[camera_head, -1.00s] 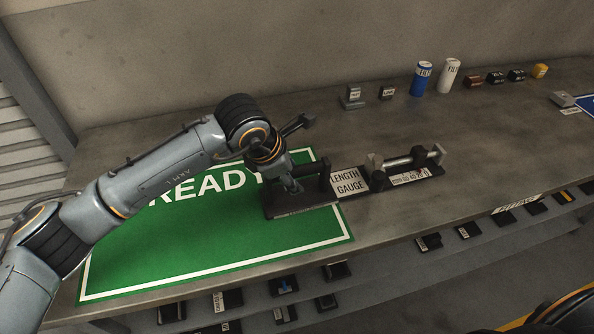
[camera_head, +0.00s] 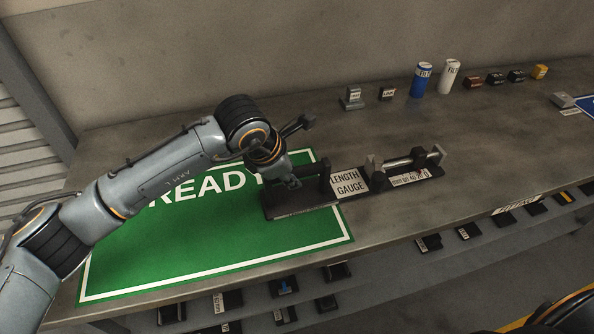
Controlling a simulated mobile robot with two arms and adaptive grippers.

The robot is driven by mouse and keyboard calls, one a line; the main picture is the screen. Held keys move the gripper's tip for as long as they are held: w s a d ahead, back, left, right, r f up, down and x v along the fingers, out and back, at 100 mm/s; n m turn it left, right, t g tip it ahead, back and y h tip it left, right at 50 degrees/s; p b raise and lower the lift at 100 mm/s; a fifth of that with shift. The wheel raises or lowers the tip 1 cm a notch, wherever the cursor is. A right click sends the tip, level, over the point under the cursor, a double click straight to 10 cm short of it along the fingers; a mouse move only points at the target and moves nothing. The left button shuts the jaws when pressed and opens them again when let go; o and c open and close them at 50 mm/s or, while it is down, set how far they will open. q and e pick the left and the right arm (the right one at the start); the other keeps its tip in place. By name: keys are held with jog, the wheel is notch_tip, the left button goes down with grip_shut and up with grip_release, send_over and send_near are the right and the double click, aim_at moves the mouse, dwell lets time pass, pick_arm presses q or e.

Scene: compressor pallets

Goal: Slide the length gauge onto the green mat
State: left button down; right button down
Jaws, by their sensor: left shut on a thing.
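The length gauge (camera_head: 349,183) is a long dark base with a white label, a scale and a metal rod toward its right end. Its left part lies over the right side of the green mat (camera_head: 200,240), which reads "READY". Its labelled middle and right part rest on the bare bench. My left gripper (camera_head: 292,184) is at the gauge's left end, shut on its dark upright handle; the arm hides part of the mat's lettering. My right gripper is not in view.
The grey bench (camera_head: 460,140) is mostly clear right of the gauge. A blue can (camera_head: 422,80), a white can (camera_head: 449,76) and several small blocks stand along the back. Small bins sit on a shelf below the front edge. A wall closes the back.

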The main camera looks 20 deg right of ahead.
pick_arm(q)
jog(key=shift+a, duration=0.15)
